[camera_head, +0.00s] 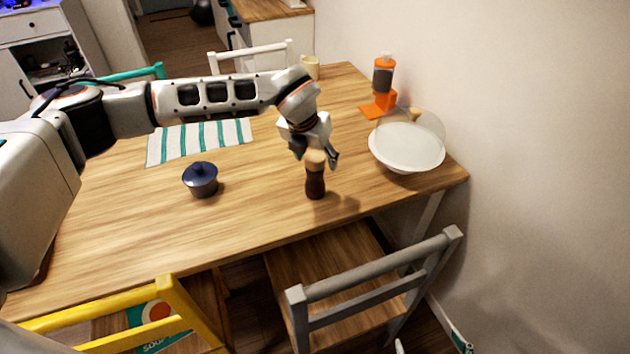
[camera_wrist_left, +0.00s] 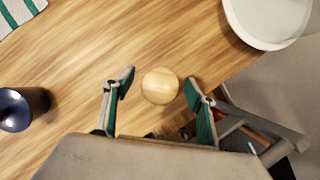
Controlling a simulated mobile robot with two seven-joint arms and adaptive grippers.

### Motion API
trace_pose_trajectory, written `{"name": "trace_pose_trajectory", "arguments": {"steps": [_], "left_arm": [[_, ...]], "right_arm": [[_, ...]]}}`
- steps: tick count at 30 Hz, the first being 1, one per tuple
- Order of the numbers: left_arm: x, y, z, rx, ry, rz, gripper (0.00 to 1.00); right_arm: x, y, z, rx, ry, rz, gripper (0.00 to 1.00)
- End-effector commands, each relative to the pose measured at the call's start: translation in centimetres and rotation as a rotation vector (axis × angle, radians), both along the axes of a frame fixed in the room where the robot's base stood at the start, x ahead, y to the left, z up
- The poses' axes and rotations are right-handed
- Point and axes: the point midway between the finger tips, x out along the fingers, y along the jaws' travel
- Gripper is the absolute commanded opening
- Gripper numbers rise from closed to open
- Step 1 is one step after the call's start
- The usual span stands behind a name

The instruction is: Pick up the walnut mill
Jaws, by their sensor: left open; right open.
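The walnut mill (camera_head: 315,183) stands upright on the wooden table, dark brown with a pale wooden top. My left gripper (camera_head: 315,158) is open just above it in the head view, with its fingers around the height of the pale top. In the left wrist view the mill's round top (camera_wrist_left: 160,86) lies between the two spread fingers of the left gripper (camera_wrist_left: 157,92), with a gap on each side. The mill's body is hidden below its top there. My right gripper is not in view.
A dark blue lidded pot (camera_head: 201,180) stands left of the mill. A white bowl (camera_head: 405,160) and an orange dispenser (camera_head: 385,100) are at the right. A striped mat (camera_head: 170,145) lies behind the pot. A grey chair (camera_head: 380,275) and a yellow chair (camera_head: 190,310) stand at the front edge.

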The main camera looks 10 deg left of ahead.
Motion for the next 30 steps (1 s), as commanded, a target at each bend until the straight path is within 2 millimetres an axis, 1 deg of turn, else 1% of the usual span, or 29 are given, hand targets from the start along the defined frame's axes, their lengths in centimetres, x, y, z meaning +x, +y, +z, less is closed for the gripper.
{"name": "trace_pose_trajectory", "arguments": {"steps": [1,2,3,5,6,7,8,16,20,23,26,29,30], "left_arm": [[0.0,0.0,0.0,0.0,0.0,0.0,0.56],[0.0,0.0,0.0,0.0,0.0,0.0,0.48],[0.0,0.0,0.0,0.0,0.0,0.0,0.38],[0.0,0.0,0.0,0.0,0.0,0.0,0.22],[0.0,0.0,0.0,0.0,0.0,0.0,0.12],[0.0,0.0,0.0,0.0,0.0,0.0,0.04],[0.0,0.0,0.0,0.0,0.0,0.0,0.0],[0.0,0.0,0.2,0.0,-0.002,0.0,0.0],[0.1,0.0,0.7,-0.001,-0.003,0.0,0.0],[0.1,0.0,1.7,-0.002,-0.005,0.0,0.0],[0.1,0.0,3.1,-0.002,-0.005,0.0,0.0],[0.2,0.0,5.0,-0.002,-0.006,0.001,0.0],[0.2,0.0,5.9,-0.002,-0.007,0.001,0.0]], "right_arm": [[0.0,0.0,0.0,0.0,0.0,0.0,0.87],[0.0,0.0,0.0,0.0,0.001,0.0,0.87],[0.0,0.0,-0.1,0.0,0.001,0.0,0.87],[-0.1,0.0,-0.2,-0.001,0.003,0.0,0.87],[-0.1,0.0,-0.2,-0.001,0.004,0.0,0.87],[-0.1,0.0,-0.3,-0.001,0.005,0.0,0.87],[-0.1,0.0,-0.3,-0.001,0.006,0.0,0.87],[-0.3,-0.1,-0.5,-0.003,0.01,0.0,0.87],[-0.3,-0.1,-0.5,-0.003,0.01,0.0,0.87],[-0.3,-0.1,-0.5,-0.003,0.01,0.0,0.87],[-0.2,-0.1,-0.4,-0.002,0.008,0.0,0.87],[-0.2,0.0,-0.3,-0.001,0.006,0.0,0.87],[-0.2,0.0,-0.3,-0.002,0.006,-0.001,0.87]]}}
